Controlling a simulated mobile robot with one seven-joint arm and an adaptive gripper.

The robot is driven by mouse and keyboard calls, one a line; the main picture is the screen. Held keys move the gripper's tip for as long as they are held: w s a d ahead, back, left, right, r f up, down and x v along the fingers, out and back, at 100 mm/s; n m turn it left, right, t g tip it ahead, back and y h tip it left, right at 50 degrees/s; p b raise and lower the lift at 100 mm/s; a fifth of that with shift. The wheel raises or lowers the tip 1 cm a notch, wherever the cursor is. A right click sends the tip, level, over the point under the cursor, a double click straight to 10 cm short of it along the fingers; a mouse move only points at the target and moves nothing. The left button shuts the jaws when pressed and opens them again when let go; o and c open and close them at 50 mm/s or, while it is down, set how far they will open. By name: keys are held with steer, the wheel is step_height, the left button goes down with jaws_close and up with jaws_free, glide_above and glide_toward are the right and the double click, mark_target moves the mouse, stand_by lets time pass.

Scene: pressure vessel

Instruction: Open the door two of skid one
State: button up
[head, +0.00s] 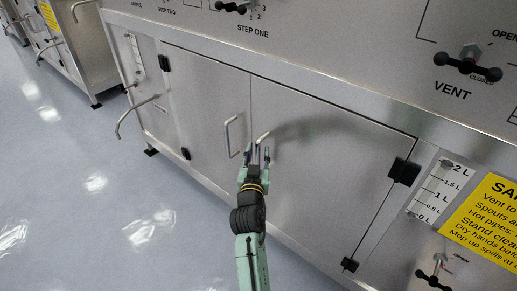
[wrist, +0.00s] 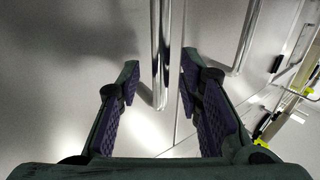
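Two closed metal doors sit side by side on the skid front in the head view: a left door (head: 205,110) and a right door (head: 325,165). I see no number on either. The right door's bar handle (head: 264,136) is near the seam; the left door has its own handle (head: 228,137). My gripper (head: 257,151) is open at the right door's handle. In the wrist view the handle bar (wrist: 161,45) runs between the spread purple-padded fingers (wrist: 160,75), with gaps on both sides. The other handle (wrist: 248,40) stands to the right, outside the fingers.
Black hinges (head: 404,171) sit at the right door's outer edge. A bent pipe (head: 133,117) sticks out at the left. A vent valve (head: 468,65) and a yellow sign (head: 490,215) are at the right. The floor (head: 80,200) in front is clear.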

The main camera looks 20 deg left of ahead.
steer(key=shift+w+a, duration=0.15)
steer(key=shift+w, duration=0.55)
steer(key=shift+c, duration=0.4)
jaws_close()
